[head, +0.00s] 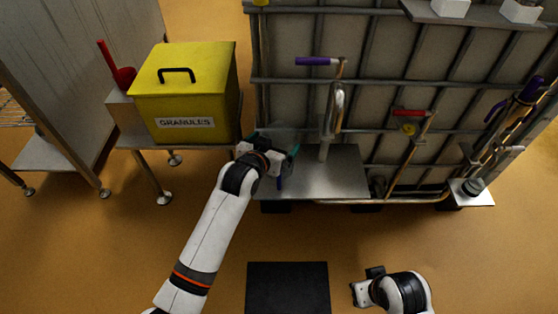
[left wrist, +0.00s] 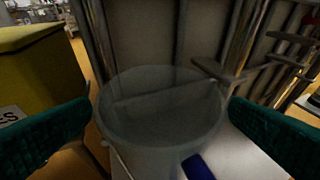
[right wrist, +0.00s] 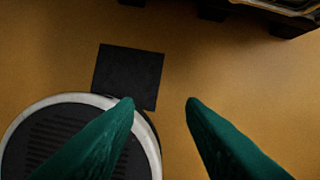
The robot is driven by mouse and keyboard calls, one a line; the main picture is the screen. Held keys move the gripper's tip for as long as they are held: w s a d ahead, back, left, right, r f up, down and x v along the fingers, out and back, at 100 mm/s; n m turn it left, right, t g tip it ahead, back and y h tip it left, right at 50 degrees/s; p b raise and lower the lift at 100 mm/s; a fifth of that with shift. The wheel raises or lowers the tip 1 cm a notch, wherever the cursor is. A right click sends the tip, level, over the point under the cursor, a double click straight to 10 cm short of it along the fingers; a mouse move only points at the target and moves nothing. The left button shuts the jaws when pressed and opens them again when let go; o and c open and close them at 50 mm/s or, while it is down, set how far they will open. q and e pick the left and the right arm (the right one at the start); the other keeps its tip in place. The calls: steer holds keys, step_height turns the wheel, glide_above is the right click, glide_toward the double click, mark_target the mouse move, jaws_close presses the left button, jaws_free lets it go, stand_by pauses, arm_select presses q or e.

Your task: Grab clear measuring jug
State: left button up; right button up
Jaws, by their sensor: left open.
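The clear measuring jug (left wrist: 160,112) stands upright in the left wrist view, see-through and grey, with its round rim facing me. In the head view the jug (head: 283,133) is faint and partly hidden behind my left gripper (head: 282,158). A blue part (left wrist: 197,167) shows low at its front; I cannot tell whether it is the handle. My left gripper (left wrist: 160,118) is open, its green fingers on either side of the jug, with gaps visible at both sides. My right gripper (right wrist: 160,102) is open and empty above the floor.
A yellow granules bin (head: 190,95) stands left of my left gripper. The metal shelf (head: 335,178) lies under the jug, with a tap and pipe (head: 335,105) rising to its right. A barred tank (head: 385,50) is behind. A black mat (head: 288,288) lies on open floor.

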arm_select(q)
steer(key=shift+x, duration=1.2)
arm_select(e)
steer(key=v, duration=0.3)
arm_select(q)
steer(key=shift+c, duration=0.2)
steer(key=c, duration=0.9)
steer(key=shift+c, duration=0.8)
